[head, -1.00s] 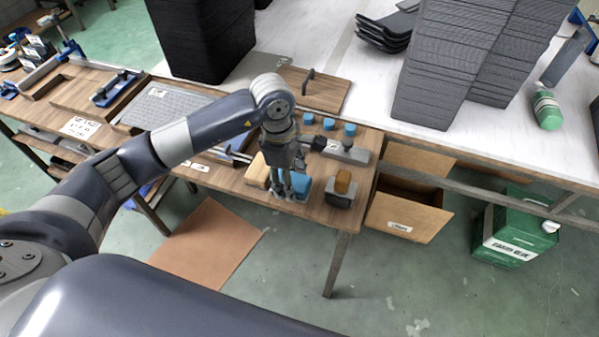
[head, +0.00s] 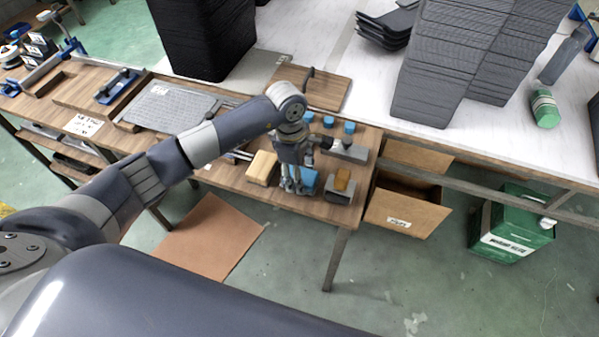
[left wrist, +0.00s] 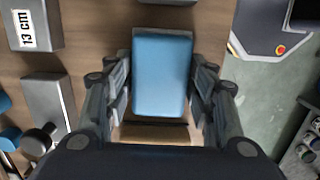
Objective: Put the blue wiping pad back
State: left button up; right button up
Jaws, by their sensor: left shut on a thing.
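The blue wiping pad (head: 309,181) is at the front of the wooden table, partly hidden by my left gripper (head: 291,187). In the left wrist view the blue pad (left wrist: 162,75) lies between the two fingers of my left gripper (left wrist: 160,90), which are shut on its sides. The gripper points down over the table. Whether the pad touches the tabletop or is slightly raised, I cannot tell. My right gripper is not in view.
A pale wooden block (head: 262,167) stands left of the pad, an orange-brown block on a grey one (head: 340,192) to its right. A grey metal piece (head: 345,151) and several small blue blocks (head: 330,121) are behind. An open drawer (head: 405,212) is at the right.

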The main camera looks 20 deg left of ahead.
pick_arm(q)
jog(key=shift+f, duration=0.25)
jog(key=o, duration=1)
jog(key=shift+r, duration=0.1)
jog(key=shift+o, duration=0.5)
jog(key=shift+r, duration=0.1)
jog(key=shift+r, duration=0.25)
notch_tip(320, 180, up, 12)
jog(key=a+b, duration=0.1)
jog(key=shift+a+f, duration=0.2)
jog(key=shift+a, duration=0.05)
